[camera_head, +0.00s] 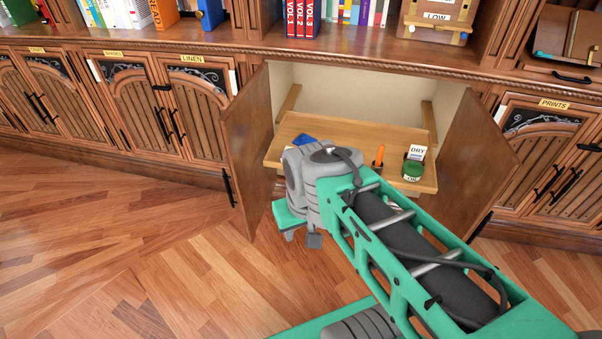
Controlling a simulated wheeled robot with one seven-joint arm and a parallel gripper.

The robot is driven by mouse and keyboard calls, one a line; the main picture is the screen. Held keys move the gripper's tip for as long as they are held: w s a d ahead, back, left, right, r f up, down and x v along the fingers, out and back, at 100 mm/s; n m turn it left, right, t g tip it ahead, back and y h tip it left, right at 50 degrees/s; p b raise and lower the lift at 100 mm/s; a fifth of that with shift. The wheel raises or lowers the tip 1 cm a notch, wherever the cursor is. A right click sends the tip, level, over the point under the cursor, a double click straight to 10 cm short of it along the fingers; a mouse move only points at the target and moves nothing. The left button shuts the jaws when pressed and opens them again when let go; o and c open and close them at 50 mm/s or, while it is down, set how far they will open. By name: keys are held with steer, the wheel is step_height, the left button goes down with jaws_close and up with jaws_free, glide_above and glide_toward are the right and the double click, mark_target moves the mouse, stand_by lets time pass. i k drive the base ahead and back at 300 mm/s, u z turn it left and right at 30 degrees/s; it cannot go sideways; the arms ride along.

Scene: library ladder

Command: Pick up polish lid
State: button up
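I cannot make out a polish lid for sure in the head view. A small green jar (413,170) with a lettered label stands at the right of a pull-out wooden shelf (350,134) in the open cabinet. My gripper (301,239) seems to be the small grey parts below my wrist, in front of the shelf's left front corner. My arm hides most of it, so I cannot tell whether it is open or holds anything. My arm also hides part of the shelf's front.
A blue item (304,140), an orange upright item (379,156) and a card reading DRY (417,153) are on the shelf. The left door (248,150) and right door (472,165) stand open on either side. The wooden floor at left is clear.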

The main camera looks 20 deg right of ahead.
mark_target(303, 139)
steer(key=z, duration=0.65)
steer(key=i, duration=1.1)
steer(key=u, duration=3.9)
steer(key=k, duration=0.45)
steer(key=z, duration=0.05)
